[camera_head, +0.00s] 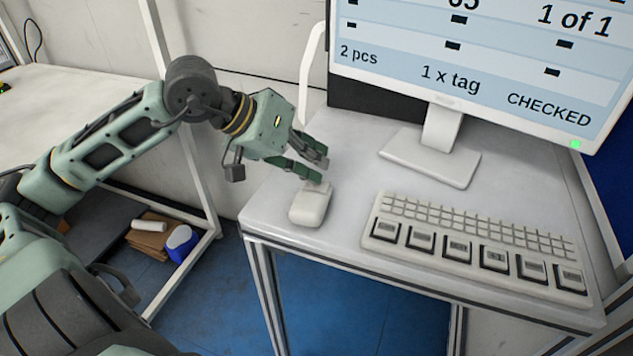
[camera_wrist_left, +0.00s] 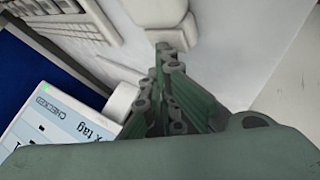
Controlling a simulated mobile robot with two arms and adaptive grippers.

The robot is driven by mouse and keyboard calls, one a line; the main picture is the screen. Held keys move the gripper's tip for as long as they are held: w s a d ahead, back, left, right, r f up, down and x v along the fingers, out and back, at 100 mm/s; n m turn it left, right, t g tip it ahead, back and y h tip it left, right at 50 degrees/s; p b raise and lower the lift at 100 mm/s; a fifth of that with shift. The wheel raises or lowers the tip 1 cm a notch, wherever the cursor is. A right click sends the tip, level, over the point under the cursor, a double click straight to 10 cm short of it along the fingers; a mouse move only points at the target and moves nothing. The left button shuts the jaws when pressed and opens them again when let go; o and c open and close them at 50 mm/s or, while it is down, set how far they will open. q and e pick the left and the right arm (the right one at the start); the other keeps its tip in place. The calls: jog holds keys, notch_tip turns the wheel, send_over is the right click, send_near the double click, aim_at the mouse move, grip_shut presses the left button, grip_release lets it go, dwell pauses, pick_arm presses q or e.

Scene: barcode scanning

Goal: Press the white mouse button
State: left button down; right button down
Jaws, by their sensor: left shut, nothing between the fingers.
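The white mouse (camera_head: 309,206) lies on the grey table near its left front edge. In the left wrist view the mouse (camera_wrist_left: 155,12) shows at the top, just beyond my fingertips. My left gripper (camera_head: 320,170) comes in from the left, with its fingers pointing down at the far end of the mouse. It also shows in the left wrist view (camera_wrist_left: 168,52), with the green fingers together and nothing between them. The fingertips are at or just above the mouse; I cannot tell if they touch. My right gripper is not in view.
A white keyboard (camera_head: 470,235) lies right of the mouse. A monitor (camera_head: 470,60) on a white stand (camera_head: 430,158) is behind it and reads "CHECKED". A shelf with a blue-and-white item (camera_head: 181,243) is at the lower left. The table between mouse and keyboard is clear.

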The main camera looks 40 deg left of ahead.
pick_arm(q)
jog(key=shift+r, duration=0.75)
notch_tip(320, 180, up, 5)
jog(key=p, duration=0.3)
dwell(0.8)
